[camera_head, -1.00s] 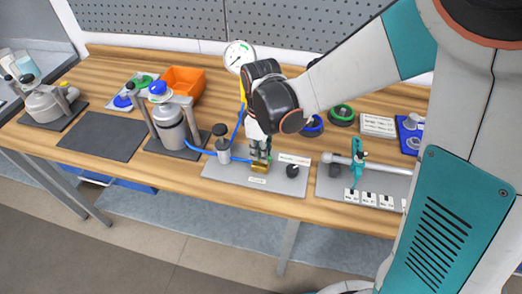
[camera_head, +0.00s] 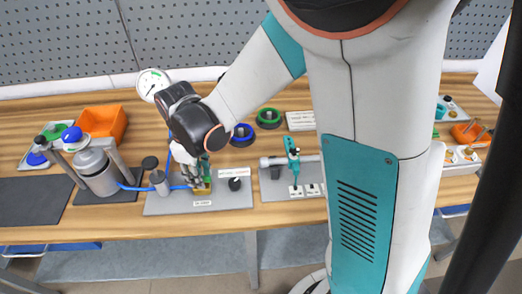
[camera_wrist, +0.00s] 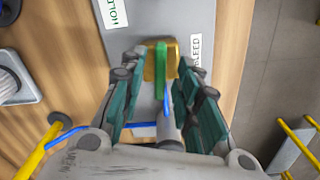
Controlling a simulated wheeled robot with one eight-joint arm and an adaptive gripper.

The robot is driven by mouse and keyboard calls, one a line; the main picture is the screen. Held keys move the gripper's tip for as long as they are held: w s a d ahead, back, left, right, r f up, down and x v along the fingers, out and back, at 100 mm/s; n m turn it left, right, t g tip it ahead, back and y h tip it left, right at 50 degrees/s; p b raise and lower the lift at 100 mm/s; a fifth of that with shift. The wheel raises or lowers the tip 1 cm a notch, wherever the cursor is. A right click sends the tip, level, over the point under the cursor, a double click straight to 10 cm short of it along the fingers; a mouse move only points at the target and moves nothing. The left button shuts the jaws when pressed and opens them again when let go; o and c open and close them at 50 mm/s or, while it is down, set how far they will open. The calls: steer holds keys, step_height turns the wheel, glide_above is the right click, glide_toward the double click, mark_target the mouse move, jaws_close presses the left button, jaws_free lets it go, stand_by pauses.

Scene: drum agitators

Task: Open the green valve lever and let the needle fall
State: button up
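The green valve lever (camera_wrist: 160,57) sits on a brass block (camera_wrist: 151,70) in the wrist view. It lies roughly in line with the blue tube (camera_wrist: 166,101) behind it. My gripper (camera_wrist: 160,68) is open, with one finger on each side of the lever and gaps visible to both. In the head view my gripper (camera_head: 200,182) points down at the valve on the grey plate (camera_head: 160,204) and mostly hides it. The white round gauge (camera_head: 152,84) stands behind; its needle is too small to read.
A small canister (camera_head: 160,183) stands left of the valve, and a black knob (camera_head: 235,184) right. A larger metal vessel (camera_head: 95,170) is further left. A teal-handled fixture (camera_head: 292,155) is on the right. Wrist-view labels read HOLD (camera_wrist: 115,12) and, partly hidden, BLEED (camera_wrist: 195,48).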

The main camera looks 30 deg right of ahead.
steer(key=m, duration=0.7)
steer(key=shift+m+p, duration=0.3)
steer(key=shift+p, duration=0.1)
steer(key=m, duration=0.5)
steer(key=shift+p, duration=0.35)
steer(key=shift+r+m, duration=0.15)
steer(key=shift+m, duration=0.55)
step_height(320, 180, up, 14)
steer(key=p, duration=1)
steer(key=s+d+n+t+b, duration=0.4)
steer(key=s+d+t+b, duration=0.3)
steer(key=s+d+b, duration=0.5)
steer(key=shift+s+d+r, duration=0.45)
steer(key=shift+s+d, duration=0.05)
steer(key=shift+d, duration=0.55)
